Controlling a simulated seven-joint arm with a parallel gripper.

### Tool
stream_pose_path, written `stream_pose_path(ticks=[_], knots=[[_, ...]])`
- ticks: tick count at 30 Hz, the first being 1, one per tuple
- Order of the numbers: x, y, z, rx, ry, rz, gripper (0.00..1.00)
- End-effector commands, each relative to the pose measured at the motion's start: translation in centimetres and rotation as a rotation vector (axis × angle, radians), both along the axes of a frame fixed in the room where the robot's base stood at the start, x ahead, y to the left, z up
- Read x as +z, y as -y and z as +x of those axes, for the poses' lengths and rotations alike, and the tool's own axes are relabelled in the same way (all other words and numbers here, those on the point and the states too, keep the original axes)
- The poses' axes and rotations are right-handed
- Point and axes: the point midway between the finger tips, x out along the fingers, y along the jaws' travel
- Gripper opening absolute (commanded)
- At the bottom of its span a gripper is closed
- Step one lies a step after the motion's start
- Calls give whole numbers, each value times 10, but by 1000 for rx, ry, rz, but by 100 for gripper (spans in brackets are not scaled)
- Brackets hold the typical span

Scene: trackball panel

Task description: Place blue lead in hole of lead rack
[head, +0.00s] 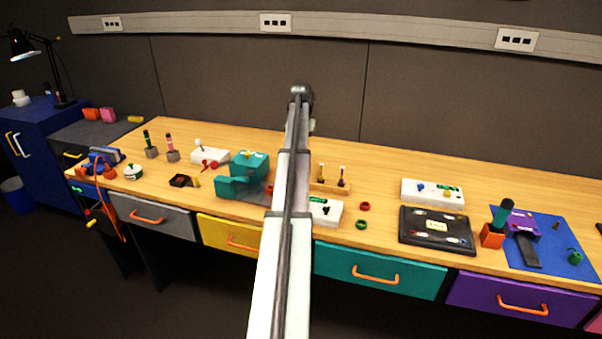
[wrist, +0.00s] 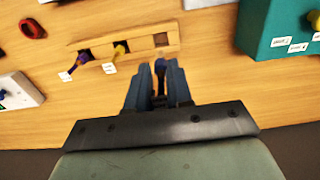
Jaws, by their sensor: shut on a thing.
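The wooden lead rack (wrist: 140,42) lies on the table in the wrist view. A purple lead (wrist: 76,65) and a yellow lead (wrist: 119,51) stand in two of its square holes, and the third hole is empty. My gripper (wrist: 160,72) is shut on the blue lead (wrist: 160,65), whose blue end shows between the fingertips. The fingertips appear just in front of the empty hole, apart from it; the height is hard to tell. The rack also shows in the head view (head: 328,187), partly behind my arm, which hides my gripper there.
A teal box (wrist: 278,28) stands right of the rack in the wrist view. A red ring (wrist: 33,28) and a white panel (wrist: 18,92) lie to the left. In the head view, a black panel (head: 436,229) lies farther right. Bare wood surrounds the rack.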

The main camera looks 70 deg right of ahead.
Motion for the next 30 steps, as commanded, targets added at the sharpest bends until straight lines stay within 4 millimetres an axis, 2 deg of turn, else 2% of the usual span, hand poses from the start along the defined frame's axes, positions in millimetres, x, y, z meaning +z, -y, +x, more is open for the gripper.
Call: stream_pose_path(ticks=[6, 14, 20, 30], knots=[[-36, -1, 0, 0, 0, 2, 0], [-57, -1, 0, -1, 0, 1, 0], [-81, -1, 0, -1, 0, 1, 0], [-84, 0, 0, -1, 0, 0, 0]])
